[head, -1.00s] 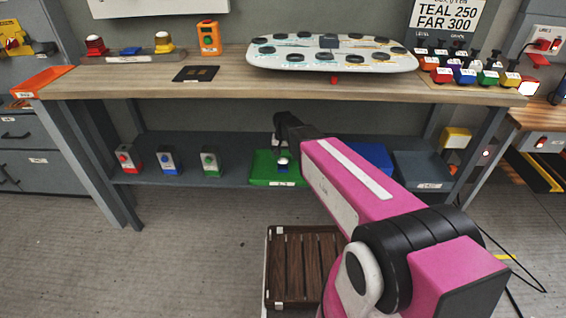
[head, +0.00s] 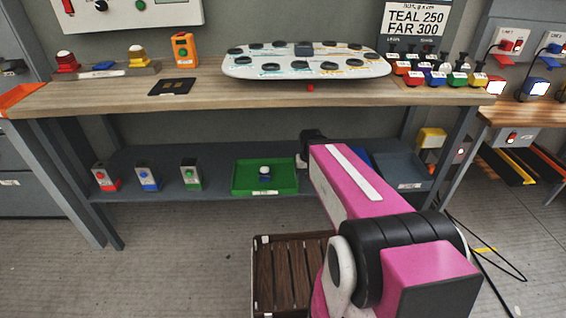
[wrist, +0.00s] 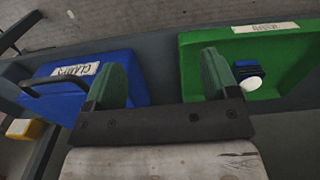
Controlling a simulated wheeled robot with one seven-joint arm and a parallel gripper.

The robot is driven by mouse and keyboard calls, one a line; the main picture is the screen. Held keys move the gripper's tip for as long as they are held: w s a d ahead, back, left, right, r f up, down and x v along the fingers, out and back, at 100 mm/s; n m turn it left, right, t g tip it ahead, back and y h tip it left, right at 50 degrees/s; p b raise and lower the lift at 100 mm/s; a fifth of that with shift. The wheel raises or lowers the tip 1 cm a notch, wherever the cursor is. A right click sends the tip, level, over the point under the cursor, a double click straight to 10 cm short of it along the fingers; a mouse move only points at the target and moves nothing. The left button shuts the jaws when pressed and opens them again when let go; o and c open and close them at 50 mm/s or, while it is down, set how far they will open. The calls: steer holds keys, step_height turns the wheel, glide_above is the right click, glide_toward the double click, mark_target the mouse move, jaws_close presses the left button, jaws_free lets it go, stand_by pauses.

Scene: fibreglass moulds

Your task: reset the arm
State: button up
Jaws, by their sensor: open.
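My pink arm (head: 350,185) reaches forward, and its dark end, my gripper (head: 312,138), is by the lower shelf, just right of the green tray (head: 240,187). The wrist view shows my gripper (wrist: 163,78) open, its two green fingers wide apart with nothing between them. In that view the green tray (wrist: 290,60) lies to the right and a blue tray (wrist: 60,92) to the left. A small blue piece with a white knob (head: 265,173) sits in the green tray. My arm partly hides the blue tray in the head view.
The lower shelf holds several small button boxes (head: 148,176) at left and a grey tray (head: 405,170) at right. The wooden workbench (head: 200,95) above carries a white oval panel (head: 305,68). A brown slatted crate (head: 285,280) stands on the floor beside my arm.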

steer(key=s+d, duration=0.2)
steer(key=shift+s+d, duration=0.1)
steer(key=shift+s, duration=0.3)
